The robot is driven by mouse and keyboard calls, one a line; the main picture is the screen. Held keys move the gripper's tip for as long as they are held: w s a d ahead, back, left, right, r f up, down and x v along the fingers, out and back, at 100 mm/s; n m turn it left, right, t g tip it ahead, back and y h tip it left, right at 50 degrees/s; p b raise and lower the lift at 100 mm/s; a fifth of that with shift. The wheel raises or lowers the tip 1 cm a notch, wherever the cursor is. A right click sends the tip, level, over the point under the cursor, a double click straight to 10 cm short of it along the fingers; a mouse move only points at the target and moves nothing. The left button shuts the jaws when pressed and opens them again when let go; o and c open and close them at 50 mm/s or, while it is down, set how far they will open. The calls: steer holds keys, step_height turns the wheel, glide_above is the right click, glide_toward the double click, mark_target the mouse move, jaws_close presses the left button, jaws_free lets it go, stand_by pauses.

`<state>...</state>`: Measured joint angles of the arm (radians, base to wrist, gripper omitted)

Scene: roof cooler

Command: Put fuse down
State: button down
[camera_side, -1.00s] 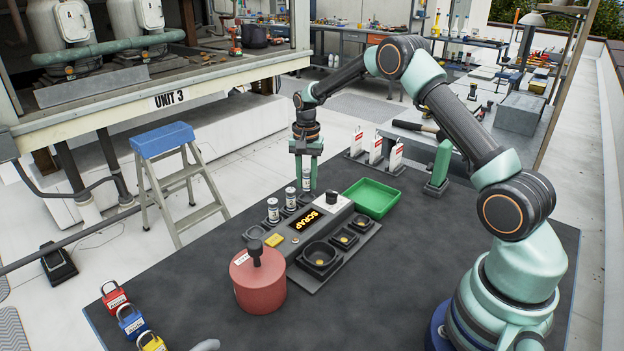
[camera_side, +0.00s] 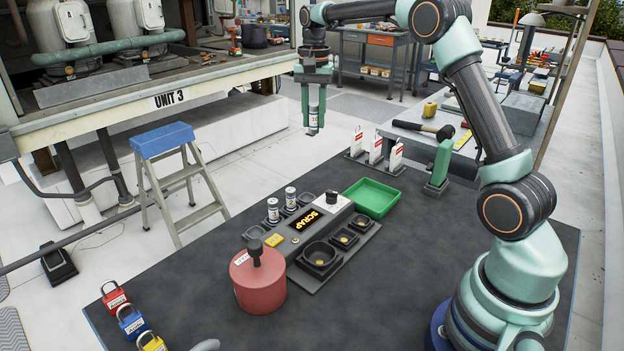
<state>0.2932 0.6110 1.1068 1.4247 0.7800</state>
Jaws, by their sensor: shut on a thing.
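The holder at the right end of the row (camera_side: 305,199) looks empty.
A green tray (camera_side: 372,212) lies right of the fixture. White tags (camera_side: 376,149) stand behind it. A red canister (camera_side: 257,292) stands in front left, with padlocks (camera_side: 131,321) at the mat's left edge.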

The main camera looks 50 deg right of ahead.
steer(key=s+r, duration=0.2)
steer(key=s, duration=0.6)
steer(key=n, duration=0.1)
glide_above(361, 224)
step_height(361, 224, down, 21)
steer(key=shift+f, duration=0.2)
steer(key=shift+f, duration=0.5)
steer(key=shift+f, duration=0.15)
steer(key=c, duration=0.6)
jaws_free()
steer(key=shift+s, duration=0.1)
step_height(361, 224, up, 12)
steer(key=s+a+r+n+t, duration=0.1)
steer(key=a+r+n+t, duration=0.1)
steer(key=a, duration=0.3)
steer(key=s+a+r+n+t, duration=0.1)
steer(key=s+a+r+n, duration=0.1)
steer(key=a+r+n, duration=0.3)
steer(key=s+a+r+n+t, duration=0.2)
steer(key=a+r+n, duration=0.2)
steer(key=shift+a+t, duration=0.3)
steer(key=shift+a, duration=0.1)
